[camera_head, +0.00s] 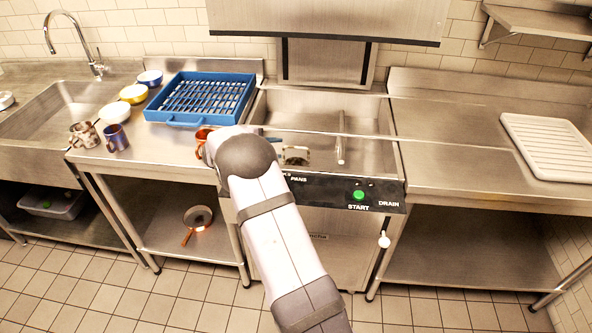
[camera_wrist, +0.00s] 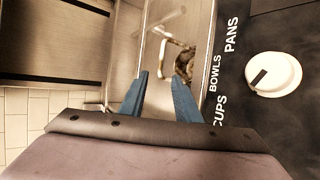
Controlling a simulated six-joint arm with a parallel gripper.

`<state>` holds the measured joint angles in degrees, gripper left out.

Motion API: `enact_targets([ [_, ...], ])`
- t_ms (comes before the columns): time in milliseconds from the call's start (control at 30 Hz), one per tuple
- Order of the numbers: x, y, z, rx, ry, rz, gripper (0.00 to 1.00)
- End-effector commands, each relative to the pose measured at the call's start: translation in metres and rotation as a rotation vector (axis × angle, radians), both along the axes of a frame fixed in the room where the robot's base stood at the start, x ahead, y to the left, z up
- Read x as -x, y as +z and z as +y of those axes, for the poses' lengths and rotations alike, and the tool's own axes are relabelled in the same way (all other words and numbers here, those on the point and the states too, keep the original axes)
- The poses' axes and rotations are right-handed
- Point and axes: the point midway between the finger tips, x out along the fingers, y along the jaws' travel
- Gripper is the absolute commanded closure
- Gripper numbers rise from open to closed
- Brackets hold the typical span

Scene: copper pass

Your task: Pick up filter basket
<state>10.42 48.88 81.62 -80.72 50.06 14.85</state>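A dark, mesh-like metal piece that looks like the filter basket (camera_wrist: 184,64) shows in the wrist view, inside the open washer basin, near its front edge. In the head view a small metal piece (camera_head: 297,155) sits in the basin (camera_head: 325,115) just right of my arm; I cannot tell for sure that it is the basket. My gripper (camera_wrist: 158,77) has two blue fingers, apart, with nothing between them. In the wrist view the basket lies just beyond the right fingertip. In the head view my arm hides most of the gripper.
A pale bar (camera_head: 341,150) stands in the basin. The control panel (camera_head: 330,188) runs along its front, with a white knob (camera_wrist: 273,79). A blue rack (camera_head: 205,97), bowls and mugs are on the left counter; an orange cup (camera_head: 202,136) is beside my arm. A white tray (camera_head: 548,147) lies right.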

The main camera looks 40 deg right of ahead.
Motion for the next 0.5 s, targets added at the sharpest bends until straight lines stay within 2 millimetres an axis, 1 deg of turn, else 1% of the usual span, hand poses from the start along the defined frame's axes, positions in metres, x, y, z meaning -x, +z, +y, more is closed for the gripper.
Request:
enact_targets([
  [233,-0.004,-0.007,-0.014,-0.002,-0.002,0.002,0.7],
  [500,-0.006,-0.011,-0.019,-0.002,-0.001,0.002,0.7],
])
